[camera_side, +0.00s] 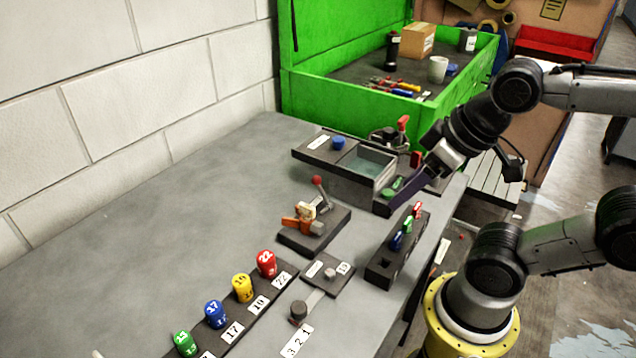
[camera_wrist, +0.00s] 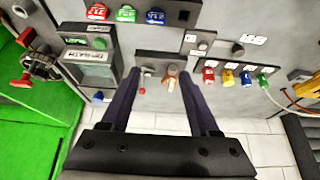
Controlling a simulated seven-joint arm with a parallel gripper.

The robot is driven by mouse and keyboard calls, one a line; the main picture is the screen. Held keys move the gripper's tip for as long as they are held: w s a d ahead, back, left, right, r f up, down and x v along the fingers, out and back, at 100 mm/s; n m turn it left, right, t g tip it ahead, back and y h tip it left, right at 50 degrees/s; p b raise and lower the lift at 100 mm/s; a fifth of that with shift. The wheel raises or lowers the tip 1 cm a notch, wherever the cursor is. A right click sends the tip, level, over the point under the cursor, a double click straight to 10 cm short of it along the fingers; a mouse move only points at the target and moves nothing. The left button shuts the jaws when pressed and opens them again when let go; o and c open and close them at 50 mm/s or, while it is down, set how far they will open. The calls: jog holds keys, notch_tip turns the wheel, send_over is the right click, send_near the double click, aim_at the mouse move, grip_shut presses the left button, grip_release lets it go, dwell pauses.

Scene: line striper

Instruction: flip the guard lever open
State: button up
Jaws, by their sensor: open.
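A dark base plate (camera_side: 306,240) in the middle of the table carries a small mechanism with a red-ball lever (camera_side: 316,183) standing up and an orange part (camera_side: 297,224) low at its front. I cannot tell for certain which part is the guard lever. In the wrist view the red ball (camera_wrist: 142,91) and the orange part (camera_wrist: 171,84) show between my fingers, farther off. My gripper (camera_side: 387,208) is open, tilted down beside the glass-topped box, right of the mechanism and apart from it. It also shows in the wrist view (camera_wrist: 157,72), with nothing between the fingers.
The glass-topped box (camera_side: 366,165) stands behind the mechanism. A rack (camera_side: 385,262) with coloured plugs lies to its right, a slider plate (camera_side: 326,276) in front. Numbered coloured pegs (camera_side: 242,288) line the front. A red-handled device (camera_side: 403,124) is at the back. Table left is clear.

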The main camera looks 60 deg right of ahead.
jog(key=shift+w+n, duration=0.1)
jog(key=shift+n, duration=0.4)
jog(key=c, duration=0.5)
jog(key=w+r+n, duration=0.1)
jog(key=w+a+r+n, duration=0.1)
jog(key=r, duration=0.1)
jog(key=shift+w+t+y, duration=0.3)
jog(key=shift+w+t, duration=0.05)
jog(key=shift+t, duration=0.05)
grip_shut()
jog(key=w+r+n, duration=0.3)
jog(key=w, duration=0.6)
jog(key=w+d+f+g+y, duration=0.1)
jog(key=w+d+f, duration=0.3)
jog(key=w, duration=0.5)
jog(key=shift+w, duration=0.15)
jog(key=shift+a, duration=0.1)
